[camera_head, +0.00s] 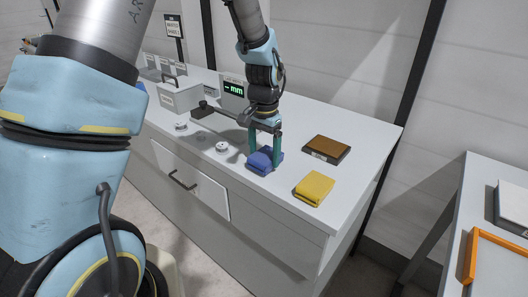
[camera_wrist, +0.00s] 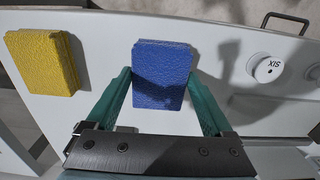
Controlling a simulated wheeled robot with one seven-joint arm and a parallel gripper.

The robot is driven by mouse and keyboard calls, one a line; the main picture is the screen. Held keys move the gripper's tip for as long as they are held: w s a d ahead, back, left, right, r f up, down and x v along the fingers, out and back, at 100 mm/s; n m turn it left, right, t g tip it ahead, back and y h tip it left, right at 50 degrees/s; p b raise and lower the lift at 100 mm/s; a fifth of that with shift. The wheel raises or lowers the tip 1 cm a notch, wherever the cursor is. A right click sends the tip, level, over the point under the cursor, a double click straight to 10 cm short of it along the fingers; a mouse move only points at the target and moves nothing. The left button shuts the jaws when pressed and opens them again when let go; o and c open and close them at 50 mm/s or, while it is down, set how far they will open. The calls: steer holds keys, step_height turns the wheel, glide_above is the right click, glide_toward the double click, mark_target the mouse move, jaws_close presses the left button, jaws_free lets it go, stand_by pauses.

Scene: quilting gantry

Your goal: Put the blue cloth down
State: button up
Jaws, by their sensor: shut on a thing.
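The blue cloth (camera_head: 261,162) is a folded pad near the front edge of the white counter in the head view. My gripper (camera_head: 265,160) points down over it with green fingers on either side. In the wrist view the blue cloth (camera_wrist: 162,75) sits between the two green fingers of my gripper (camera_wrist: 163,88), and the jaws are shut on it. In the head view it appears at or just above the counter top; I cannot tell whether it touches. Part of the cloth is hidden behind a finger in the head view.
A folded yellow cloth (camera_head: 314,188) lies to the right on the counter (camera_head: 345,170), with a brown block (camera_head: 326,149) behind it. White round pieces (camera_head: 222,147) stand to the left. A grey box (camera_head: 181,95) and a display (camera_head: 233,90) stand farther back. An orange frame (camera_head: 490,250) lies on another table.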

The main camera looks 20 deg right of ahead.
mark_target(264, 156)
steer(key=shift+f, duration=0.4)
steer(key=shift+f, duration=0.1)
steer(key=o, duration=1.2)
step_height(264, 156, up, 12)
steer(key=shift+r+b, duration=0.15)
steer(key=shift+b, duration=1.1)
steer(key=s+a+f+n, duration=0.1)
steer(key=a+n, duration=0.2)
steer(key=a, duration=0.7)
steer(key=s+a+f+n+t, duration=0.1)
steer(key=a+n, duration=0.3)
steer(key=a, duration=0.5)
steer(key=s+a+f+n, duration=0.1)
steer(key=a+f+n, duration=0.2)
steer(key=a, duration=0.7)
steer(key=shift+s+a+n+t, duration=0.3)
steer(key=shift+s+a+n, duration=0.05)
steer(key=shift+n, duration=0.15)
